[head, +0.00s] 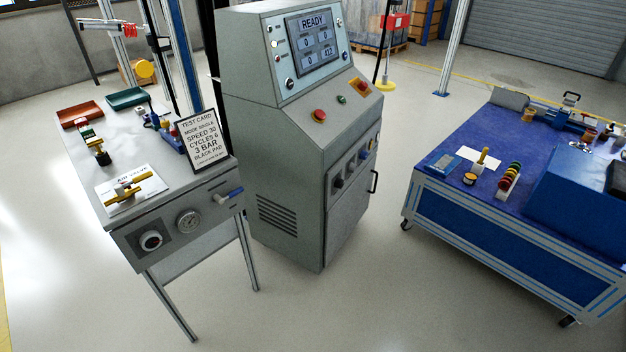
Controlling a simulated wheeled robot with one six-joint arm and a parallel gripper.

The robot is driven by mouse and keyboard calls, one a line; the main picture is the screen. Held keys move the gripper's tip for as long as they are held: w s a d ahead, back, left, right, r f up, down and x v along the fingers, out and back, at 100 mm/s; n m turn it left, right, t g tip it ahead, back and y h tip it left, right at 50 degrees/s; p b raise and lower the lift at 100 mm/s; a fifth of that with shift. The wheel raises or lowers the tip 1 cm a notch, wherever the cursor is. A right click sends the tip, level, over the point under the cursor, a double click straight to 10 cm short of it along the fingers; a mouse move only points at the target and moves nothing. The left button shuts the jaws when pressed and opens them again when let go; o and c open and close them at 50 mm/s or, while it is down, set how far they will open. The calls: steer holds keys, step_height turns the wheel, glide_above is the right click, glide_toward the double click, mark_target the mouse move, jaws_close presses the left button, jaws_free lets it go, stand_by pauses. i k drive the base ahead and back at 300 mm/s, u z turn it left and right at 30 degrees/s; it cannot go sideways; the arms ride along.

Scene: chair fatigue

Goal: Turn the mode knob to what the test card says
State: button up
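The test card (203,138) stands tilted on the left table, black-framed. It reads mode single, speed 30, cycles 6, 3 bar, black pad; its last small line is unreadable. The grey control cabinet (285,150) stands in the middle. Its screen (313,38) shows READY with several number fields. A row of knobs (350,168) is on the cabinet's lower front. Labels are too small to tell which is the mode knob or where it points. My gripper is not in view.
The left table (75,165) has a gauge (188,221), a round dial (151,240) and a yellow-handled air valve (127,187). A blue-topped workbench (440,195) with tools stands right. Open floor (375,290) lies in front of the cabinet.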

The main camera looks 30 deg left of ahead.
mark_target(338, 183)
steer(key=u, duration=0.55)
steer(key=i, duration=0.55)
steer(key=u, duration=0.05)
steer(key=k, duration=0.65)
steer(key=z, duration=0.8)
steer(key=i, duration=0.65)
steer(key=u, duration=0.55)
steer(key=i, duration=0.55)
steer(key=u, duration=0.55)
